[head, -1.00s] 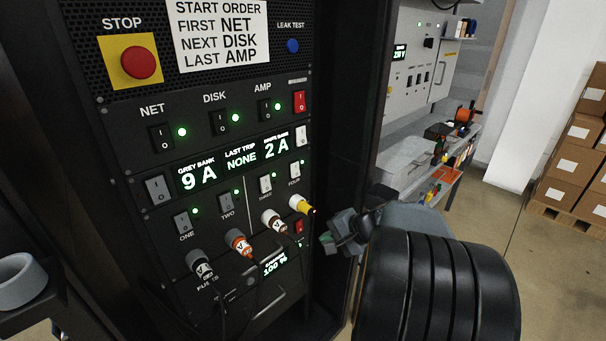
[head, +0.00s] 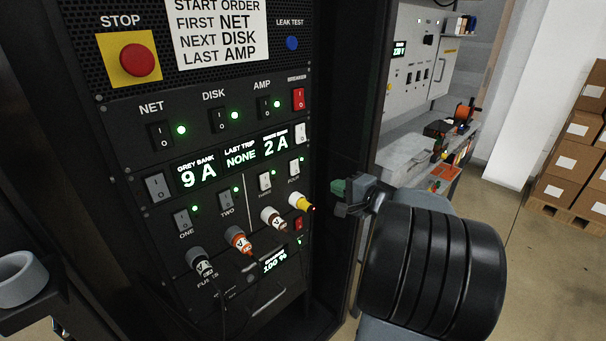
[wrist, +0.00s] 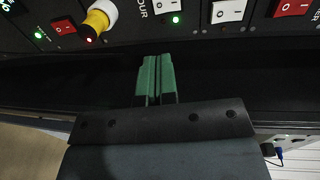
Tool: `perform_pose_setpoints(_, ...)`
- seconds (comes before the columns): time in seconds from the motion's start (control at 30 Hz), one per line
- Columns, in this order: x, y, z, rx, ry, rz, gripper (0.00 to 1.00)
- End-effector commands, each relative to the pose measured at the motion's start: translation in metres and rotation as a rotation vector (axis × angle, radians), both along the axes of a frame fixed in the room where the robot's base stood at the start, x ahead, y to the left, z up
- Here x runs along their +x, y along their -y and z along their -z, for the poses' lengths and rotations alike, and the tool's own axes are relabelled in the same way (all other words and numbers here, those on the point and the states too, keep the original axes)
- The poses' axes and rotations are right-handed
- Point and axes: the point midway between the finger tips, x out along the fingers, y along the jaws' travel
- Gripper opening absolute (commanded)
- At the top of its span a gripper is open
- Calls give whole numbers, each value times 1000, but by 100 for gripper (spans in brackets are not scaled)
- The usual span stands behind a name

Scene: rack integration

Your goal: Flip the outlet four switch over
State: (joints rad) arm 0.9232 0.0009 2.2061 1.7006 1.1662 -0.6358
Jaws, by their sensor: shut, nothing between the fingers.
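The outlet four switch (head: 294,168) is a small white rocker at the right end of the lower switch row, with a lit green light beside it. In the wrist view this switch (wrist: 165,5) is cut by the top edge, between its FOUR label and a lit green light (wrist: 176,19). My gripper (head: 338,187), with green finger pads, is right of the panel in the head view, apart from the switch. In the wrist view my gripper (wrist: 155,78) has its pads together and empty, below the switch row.
A yellow-and-white plug (head: 301,202) sticks out just below switch four. A white bank switch (head: 300,134) and the red breaker switch (head: 298,98) are above it. The dark rack frame (head: 345,120) stands right of the panel.

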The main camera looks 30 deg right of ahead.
Motion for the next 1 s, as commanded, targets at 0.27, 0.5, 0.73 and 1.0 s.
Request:
perform_pose_setpoints(0.27,19,-6,2,3,-2,-4,0)
perform_pose_setpoints(0.5,63,-17,7,4,-3,-4,0)
perform_pose_setpoints(0.73,101,-27,13,3,-4,-4,0)
perform_pose_setpoints(1.0,128,-33,17,1,-2,-1,0)
